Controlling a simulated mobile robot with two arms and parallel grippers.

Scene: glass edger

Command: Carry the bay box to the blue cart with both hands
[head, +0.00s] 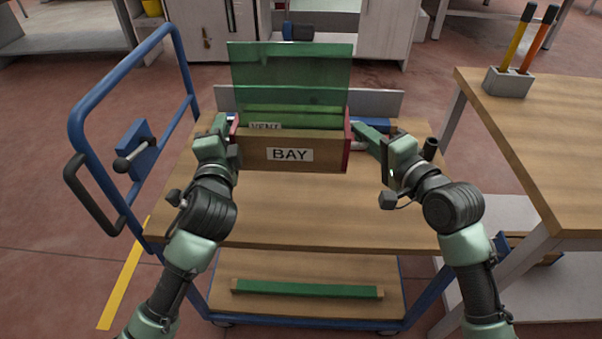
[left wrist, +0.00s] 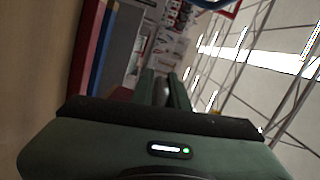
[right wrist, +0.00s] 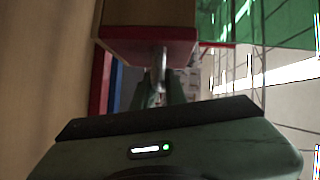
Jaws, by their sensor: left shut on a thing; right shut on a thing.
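The bay box (head: 325,160) is a wooden box with a white BAY label and red ends. It is at the blue cart's (head: 290,215) wooden top deck, towards the far side; I cannot tell whether it touches the deck. My left gripper (head: 229,135) is shut at the box's left end. My right gripper (head: 358,132) is shut at its right end. In the right wrist view, the right fingers (right wrist: 160,88) close on a metal handle (right wrist: 159,58) on the red end. In the left wrist view, the left fingers (left wrist: 163,90) close around a grey part.
Green glass (head: 290,75) stands upright at the box, with a partly hidden VENT label (head: 265,126) behind its front. A green bar (head: 305,288) lies on the cart's lower shelf. A wooden table (head: 545,130) with a tool holder (head: 508,83) stands right. The near deck is clear.

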